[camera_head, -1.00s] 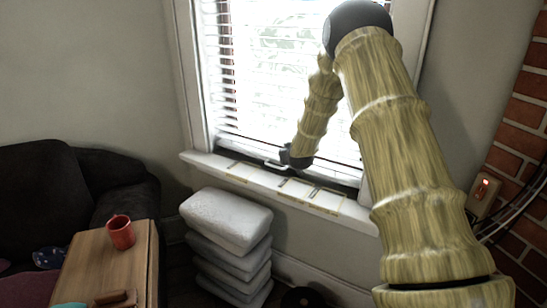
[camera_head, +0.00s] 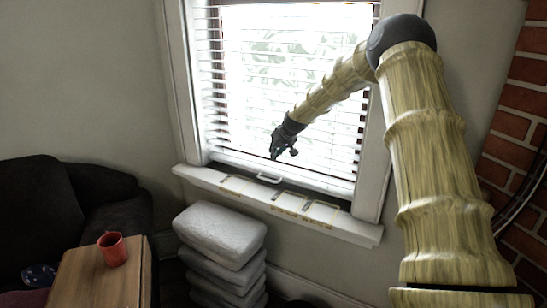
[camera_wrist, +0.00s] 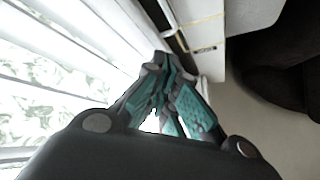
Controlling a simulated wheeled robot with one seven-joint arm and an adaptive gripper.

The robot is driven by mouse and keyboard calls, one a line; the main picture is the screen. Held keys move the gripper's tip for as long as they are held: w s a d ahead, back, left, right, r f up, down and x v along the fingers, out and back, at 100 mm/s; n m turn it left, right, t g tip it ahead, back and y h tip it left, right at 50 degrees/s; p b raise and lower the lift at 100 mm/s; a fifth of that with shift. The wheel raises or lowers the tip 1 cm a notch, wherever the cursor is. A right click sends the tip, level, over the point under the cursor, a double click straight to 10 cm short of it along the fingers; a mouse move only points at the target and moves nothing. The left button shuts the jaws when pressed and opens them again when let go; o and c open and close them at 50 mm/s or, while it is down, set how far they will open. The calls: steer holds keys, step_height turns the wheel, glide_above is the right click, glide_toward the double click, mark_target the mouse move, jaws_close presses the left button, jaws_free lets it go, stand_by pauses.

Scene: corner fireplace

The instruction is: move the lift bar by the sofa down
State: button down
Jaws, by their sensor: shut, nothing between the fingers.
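The lift bar (camera_head: 269,178) is a small white handle low at the window, just above the sill and to the right of the sofa (camera_head: 85,200). My gripper (camera_head: 283,153) is in front of the blinds, a little above the bar and apart from it. It is shut and empty. In the wrist view its teal-padded fingers (camera_wrist: 170,85) show beside the blinds; I cannot clearly make out the bar there.
White blinds (camera_head: 285,90) hang close behind my gripper. The white sill (camera_head: 200,176) has yellow-marked outlines. Stacked grey-white cushions (camera_head: 220,232) stand below it. A wooden table (camera_head: 95,278) with a red mug (camera_head: 112,249) is at lower left. Brick (camera_head: 515,100) is at right.

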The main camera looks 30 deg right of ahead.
glide_above(267, 175)
steer(key=s+a, duration=0.1)
steer(key=s, duration=0.2)
step_height(267, 175, down, 7)
steer(key=shift+a+f, duration=0.25)
steer(key=shift+f, duration=0.3)
steer(key=shift+a+f, duration=0.2)
steer(key=shift+f, duration=0.35)
steer(key=shift+a+f, duration=0.15)
steer(key=shift+f, duration=0.7)
steer(key=shift+f+b, duration=0.35)
steer(key=shift+f, duration=0.95)
steer(key=shift+s, duration=0.1)
